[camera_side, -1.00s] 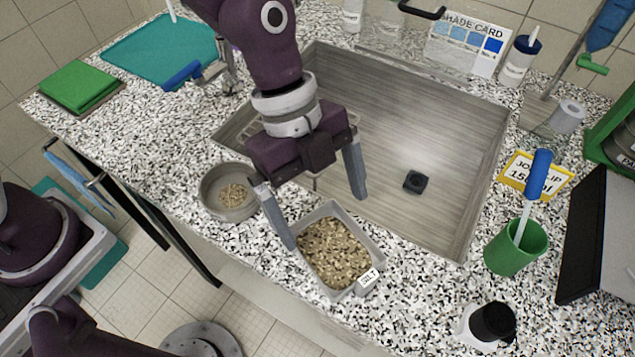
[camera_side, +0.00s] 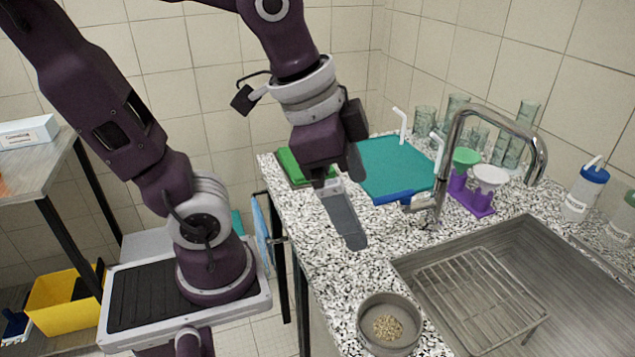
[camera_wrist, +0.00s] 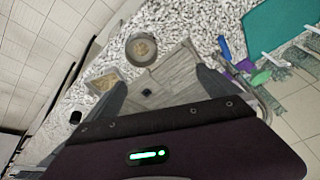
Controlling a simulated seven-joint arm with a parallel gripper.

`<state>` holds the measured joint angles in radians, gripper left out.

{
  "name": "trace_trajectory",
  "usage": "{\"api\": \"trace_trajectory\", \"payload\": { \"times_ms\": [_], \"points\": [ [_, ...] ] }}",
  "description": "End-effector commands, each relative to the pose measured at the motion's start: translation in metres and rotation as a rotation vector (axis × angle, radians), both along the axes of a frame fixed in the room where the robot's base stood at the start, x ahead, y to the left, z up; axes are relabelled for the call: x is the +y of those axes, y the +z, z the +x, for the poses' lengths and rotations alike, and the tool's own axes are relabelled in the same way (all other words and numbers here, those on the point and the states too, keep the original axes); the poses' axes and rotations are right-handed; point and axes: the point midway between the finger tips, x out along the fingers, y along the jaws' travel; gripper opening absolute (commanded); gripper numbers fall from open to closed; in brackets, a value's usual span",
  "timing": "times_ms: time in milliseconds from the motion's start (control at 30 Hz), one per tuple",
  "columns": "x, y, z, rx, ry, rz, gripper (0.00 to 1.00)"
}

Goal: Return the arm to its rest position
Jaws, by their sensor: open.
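My gripper (camera_side: 350,210) is in the air above the left part of the speckled counter, pointing down, with nothing in it. A rectangular grey tray (camera_wrist: 90,83) of grain is in the wrist view only.
The sink (camera_side: 590,285) holds a wire rack (camera_side: 480,290); a tap (camera_side: 447,180) rises at its back left. A yellow bin (camera_side: 60,300) is on the left.

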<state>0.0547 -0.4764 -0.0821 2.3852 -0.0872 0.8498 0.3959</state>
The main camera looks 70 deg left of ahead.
Motion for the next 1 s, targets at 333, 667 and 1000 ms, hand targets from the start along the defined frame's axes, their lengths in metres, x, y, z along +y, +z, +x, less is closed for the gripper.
{"api": "trace_trajectory", "payload": {
  "times_ms": [333,667,1000],
  "points": [
    [0.042,0.0,-0.043,-0.093,0.467,-0.129,1.0],
    [0.042,0.0,-0.042,-0.094,0.461,-0.129,1.0],
    [0.042,0.001,-0.042,-0.094,0.46,-0.129,1.0]
  ]
}}
